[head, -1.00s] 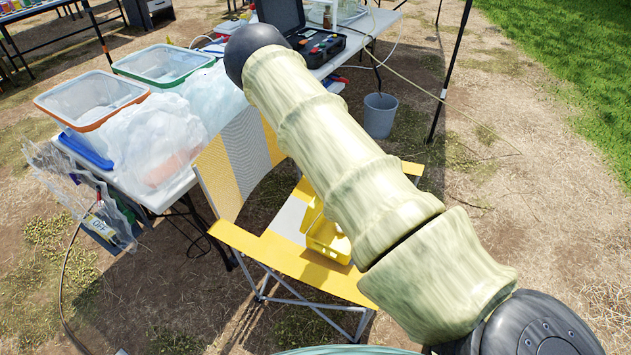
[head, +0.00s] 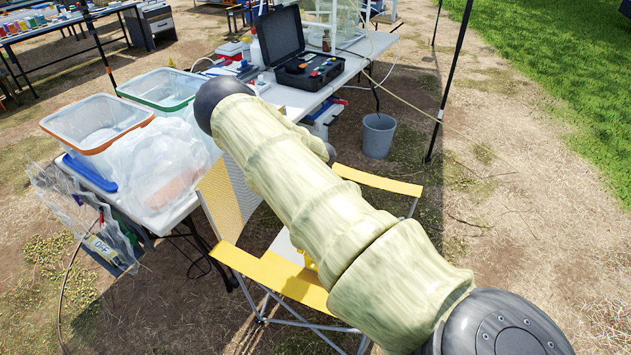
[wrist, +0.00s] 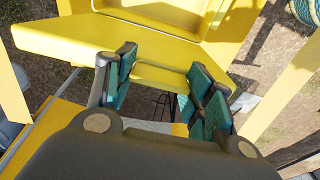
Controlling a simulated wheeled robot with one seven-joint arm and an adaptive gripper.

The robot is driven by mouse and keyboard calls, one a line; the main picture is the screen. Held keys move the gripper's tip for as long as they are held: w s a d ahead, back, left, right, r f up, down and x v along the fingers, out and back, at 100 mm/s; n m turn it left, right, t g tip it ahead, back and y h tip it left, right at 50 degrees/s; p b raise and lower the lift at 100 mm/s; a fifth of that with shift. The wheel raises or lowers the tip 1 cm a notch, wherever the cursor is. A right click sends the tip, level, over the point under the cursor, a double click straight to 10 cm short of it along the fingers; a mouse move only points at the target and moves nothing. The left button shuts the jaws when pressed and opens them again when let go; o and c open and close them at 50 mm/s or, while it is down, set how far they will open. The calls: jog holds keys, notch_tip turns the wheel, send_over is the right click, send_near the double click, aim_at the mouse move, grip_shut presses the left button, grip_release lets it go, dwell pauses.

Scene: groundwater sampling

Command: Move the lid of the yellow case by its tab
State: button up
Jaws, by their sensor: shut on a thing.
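The yellow case is on the seat of the folding chair (head: 275,283). In the head view my arm hides nearly all of the case and my gripper. In the wrist view the yellow lid (wrist: 70,38) fills the upper left and middle. My gripper (wrist: 160,82) has its teal-padded fingers on either side of the yellow tab (wrist: 160,78) at the lid's near edge and is shut on it. The pads stand apart by the tab's width.
A table with clear tubs (head: 95,125) and plastic bags stands at the left. Behind, a white table holds an open black case (head: 305,70). A grey bucket (head: 377,137) and a dark pole (head: 450,80) stand right of the chair. The ground at right is clear.

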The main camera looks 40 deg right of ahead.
jog(key=shift+a+f, duration=0.1)
jog(key=shift+f, duration=0.1)
dwell(0.6)
jog(key=o, duration=1.5)
jog(key=shift+c, duration=0.2)
jog(key=shift+r, duration=0.6)
notch_tip(320, 180, up, 11)
jog(key=s, duration=0.1)
jog(key=shift+d+f, duration=0.15)
jog(key=shift+d, duration=0.15)
jog(key=shift+c, duration=0.4)
